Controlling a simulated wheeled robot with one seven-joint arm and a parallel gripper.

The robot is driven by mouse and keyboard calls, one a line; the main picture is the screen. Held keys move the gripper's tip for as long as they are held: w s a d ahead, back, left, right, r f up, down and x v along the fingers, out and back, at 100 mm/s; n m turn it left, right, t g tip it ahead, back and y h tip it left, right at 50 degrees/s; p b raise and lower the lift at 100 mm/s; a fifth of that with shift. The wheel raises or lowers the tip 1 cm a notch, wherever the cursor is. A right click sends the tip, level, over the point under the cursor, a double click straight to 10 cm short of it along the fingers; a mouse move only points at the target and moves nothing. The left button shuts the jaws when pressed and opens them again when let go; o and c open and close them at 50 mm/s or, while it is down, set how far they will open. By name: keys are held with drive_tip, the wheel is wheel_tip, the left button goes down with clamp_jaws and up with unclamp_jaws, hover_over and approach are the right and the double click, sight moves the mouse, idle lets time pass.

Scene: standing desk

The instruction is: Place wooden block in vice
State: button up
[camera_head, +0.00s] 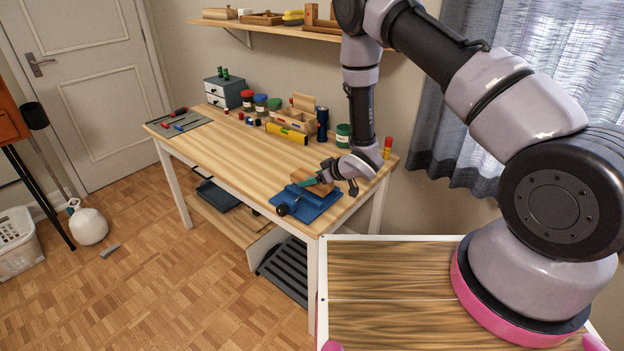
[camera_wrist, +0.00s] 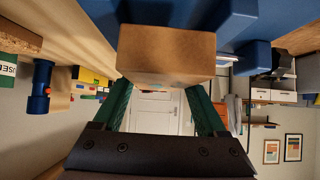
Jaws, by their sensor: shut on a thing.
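The blue vice (camera_head: 304,207) sits on the near right corner of the wooden desk. My gripper (camera_head: 318,181) is just above the vice, its green fingers shut on the wooden block (camera_head: 324,187). In the wrist view the block (camera_wrist: 165,52) fills the space between the two green fingers of my gripper (camera_wrist: 160,88). Blue parts of the vice (camera_wrist: 252,52) show behind and to the right of the block there. The block is close to the vice; I cannot tell whether it touches it or lies between its jaws.
A yellow level (camera_head: 287,133), a wooden tool box (camera_head: 297,118), a dark blue flashlight (camera_head: 322,123) and several jars stand along the back. Tools lie on a grey mat (camera_head: 182,123) at the left end.

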drive_tip(key=shift+f, duration=0.15)
drive_tip(key=shift+f, duration=0.45)
drive_tip(key=o, duration=1.6)
drive_tip(key=shift+r, duration=0.15)
